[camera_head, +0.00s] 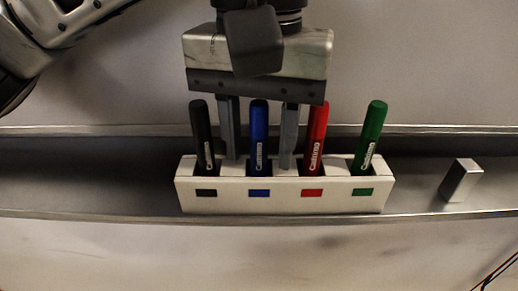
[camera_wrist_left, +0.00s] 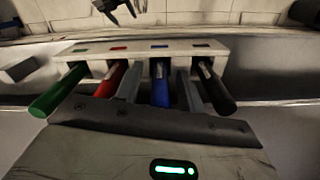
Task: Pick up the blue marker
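The blue marker (camera_head: 258,137) stands upright in its slot of the white holder (camera_head: 283,202), above a blue label. It also shows in the left wrist view (camera_wrist_left: 160,84). My left gripper (camera_head: 258,150) is over the holder with its fingers pointing down, one on each side of the blue marker. Gaps show between the fingers and the marker, so the gripper is open around it. In the left wrist view, a small dark claw-like shape (camera_wrist_left: 120,9) at the top edge may be my right gripper; its state is unclear.
The black marker (camera_head: 202,135) and red marker (camera_head: 316,138) stand close outside the fingers. The green marker (camera_head: 370,136) leans right in the end slot. A metal block (camera_head: 461,180) sits farther right on the ledge (camera_head: 90,180). The ledge's left part is clear.

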